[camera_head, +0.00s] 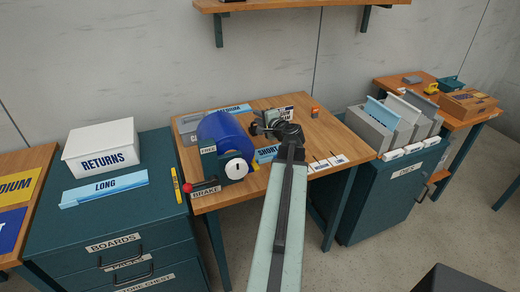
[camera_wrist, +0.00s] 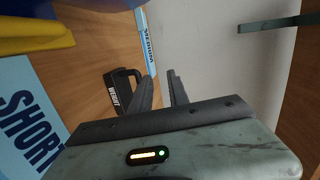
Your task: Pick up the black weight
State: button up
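The black weight (camera_wrist: 118,92) has a looped handle and a white label. In the wrist view it stands on the wooden bench just left of my gripper's left finger. My gripper (camera_wrist: 161,75) is open, with a narrow empty gap between its two dark fingers, and the weight is outside that gap. In the head view my gripper (camera_head: 254,124) is over the middle of the bench, right of the blue roll. There I cannot clearly tell the weight from the dark gripper parts.
The blue roll (camera_head: 223,136) and its brake stand left of my arm on the bench (camera_head: 290,101). A blue SHORT sign (camera_wrist: 27,125) and yellow part (camera_wrist: 35,36) lie close by. A small orange item (camera_head: 315,112) is at the bench's back right. A grey wall (camera_wrist: 210,45) rises behind.

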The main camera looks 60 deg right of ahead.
jog(key=shift+m+h, duration=0.4)
jog(key=f, duration=0.1)
jog(key=s+d+f+b, duration=0.1)
jog(key=f, duration=0.1)
jog(key=f+b, duration=0.1)
jog(key=shift+s+d+f, duration=0.3)
jog(key=shift+s+d, duration=0.05)
jog(key=shift+d, duration=0.05)
jog(key=shift+s+d+b, duration=0.2)
jog(key=shift+b, duration=0.1)
jog(key=x, duration=0.4)
jog(key=b+x, duration=0.1)
jog(key=x, duration=0.3)
jog(key=shift+s+d+r, duration=0.1)
jog(key=shift+r, duration=0.1)
grip_shut()
